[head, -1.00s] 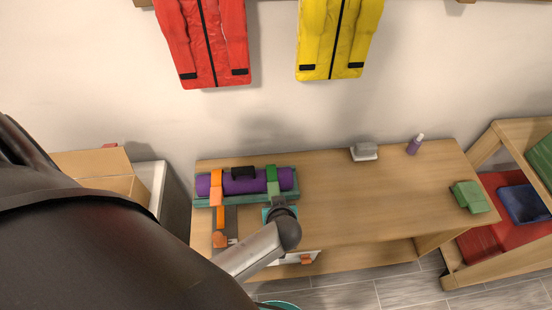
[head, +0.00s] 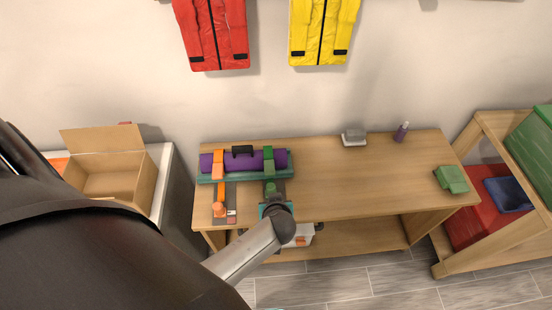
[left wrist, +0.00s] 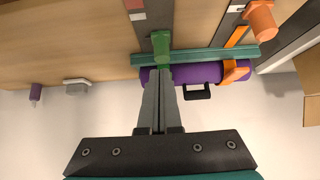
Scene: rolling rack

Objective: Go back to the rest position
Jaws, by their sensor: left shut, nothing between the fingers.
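My left gripper (left wrist: 158,78) is shut and empty, its fingers together in the left wrist view. Their tips show beside a green strap (left wrist: 160,45) on a purple roll (left wrist: 205,72); I cannot tell if they touch. In the head view my left arm comes in from the lower left, and the gripper (head: 271,190) is partly hidden under my wrist, over the table's front part. The purple roll (head: 215,162) lies in a teal holder (head: 207,178) with an orange strap (head: 218,164) and the green strap around it. My right gripper is out of view.
The wooden table (head: 350,190) is bare in the middle. A grey block (head: 354,137), a purple bottle (head: 401,132) and a green block (head: 452,179) stand on it. An open cardboard box (head: 112,185) is at left, a wooden rack (head: 475,125) at right. Red and yellow jackets hang behind.

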